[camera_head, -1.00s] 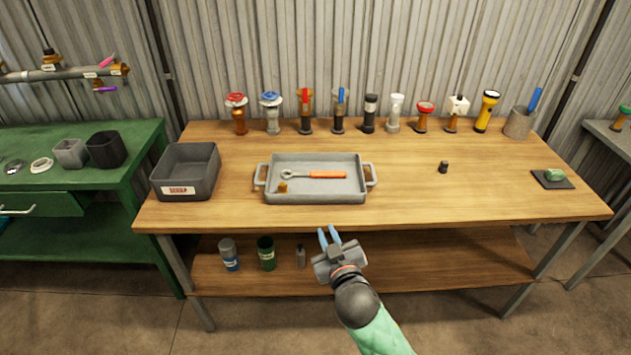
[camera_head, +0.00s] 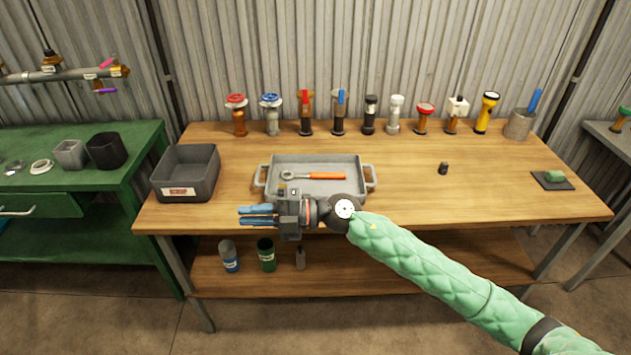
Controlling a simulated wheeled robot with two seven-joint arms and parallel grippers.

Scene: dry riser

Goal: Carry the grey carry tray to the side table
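The grey carry tray (camera_head: 330,160) sits on the wooden workbench (camera_head: 440,205), with a handle at each end. An orange-handled wrench (camera_head: 325,176) lies in it. My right gripper (camera_head: 241,215) is in front of the tray at the bench's front edge, its blue fingers pointing left. They are a little apart with nothing visible between them. My gripper and wrist hide the tray's front wall and front left corner. I cannot tell whether they touch the tray. My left gripper is not in view.
A dark grey labelled bin (camera_head: 184,188) stands left of the tray. Several valves and torches line the bench's back. A green bench (camera_head: 140,150) is at left, and part of another table (camera_head: 608,140) at right. The bench right of the tray is mostly clear.

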